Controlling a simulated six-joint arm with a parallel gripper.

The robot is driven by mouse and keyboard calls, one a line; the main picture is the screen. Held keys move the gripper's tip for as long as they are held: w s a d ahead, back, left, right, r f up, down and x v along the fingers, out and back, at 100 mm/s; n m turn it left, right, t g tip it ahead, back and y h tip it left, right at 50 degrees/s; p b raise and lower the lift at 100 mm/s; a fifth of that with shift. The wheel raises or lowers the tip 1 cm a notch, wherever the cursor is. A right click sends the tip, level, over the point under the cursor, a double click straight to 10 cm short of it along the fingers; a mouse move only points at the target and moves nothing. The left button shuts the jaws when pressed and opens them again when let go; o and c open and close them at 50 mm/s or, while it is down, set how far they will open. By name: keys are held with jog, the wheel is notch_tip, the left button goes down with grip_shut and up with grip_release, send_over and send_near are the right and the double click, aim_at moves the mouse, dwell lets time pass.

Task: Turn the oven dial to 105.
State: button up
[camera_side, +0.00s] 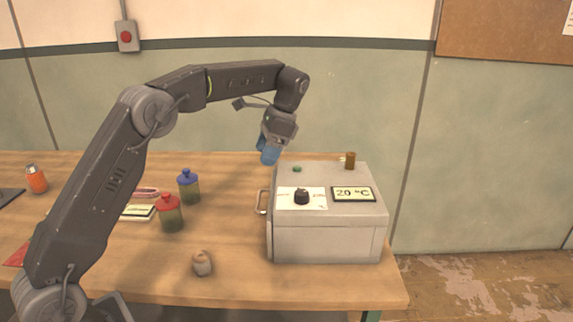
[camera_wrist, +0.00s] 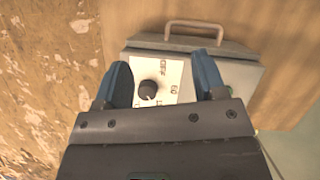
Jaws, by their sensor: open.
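The oven (camera_side: 325,240) is a grey box at the right end of the table, and it also shows in the wrist view (camera_wrist: 240,75). Its black dial (camera_side: 302,196) sits on a white label plate on top; the display (camera_side: 353,194) beside it reads 20 °C. In the wrist view the dial (camera_wrist: 148,91) appears between my two blue fingers, and "OFF" and "60" are readable on the plate. My gripper (camera_side: 268,156) is open and empty, above the back left of the oven and apart from the dial. The wrist view hides part of the plate and the display.
A brown cylinder (camera_side: 350,160) and a green object (camera_side: 297,169) are at the oven's back edge. A handle (camera_side: 262,201) sticks out on its left. Red-lidded (camera_side: 169,212) and blue-lidded (camera_side: 188,187) jars and a small beige object (camera_side: 202,263) stand to the left.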

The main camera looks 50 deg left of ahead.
jog(key=shift+s+a+r, duration=0.35)
jog(key=shift+a+r, duration=0.05)
jog(key=shift+a, duration=0.15)
jog(key=shift+s+a+r, duration=0.3)
jog(key=shift+a+r, duration=0.05)
jog(key=shift+a, duration=0.2)
jog(key=s+d+r+n+t, duration=0.1)
jog(key=s+d+r+t, duration=0.1)
jog(key=s+d+r, duration=0.3)
jog(key=s+d+r+n+t, duration=0.1)
jog(key=s+d+n+t, duration=0.15)
jog(key=s, duration=0.55)
jog(key=s+d+f+n+t+h, duration=0.1)
jog(key=s+d+f+t, duration=0.1)
jog(key=s, duration=0.5)
jog(key=s+d+f+n+t+h, duration=0.1)
jog(key=s+d+f+t, duration=0.2)
jog(key=s, duration=0.4)
jog(key=shift+s+d+f+n, duration=0.25)
jog(key=shift+f+n, duration=0.1)
jog(key=shift+f, duration=0.45)
jog(key=shift+c, duration=0.3)
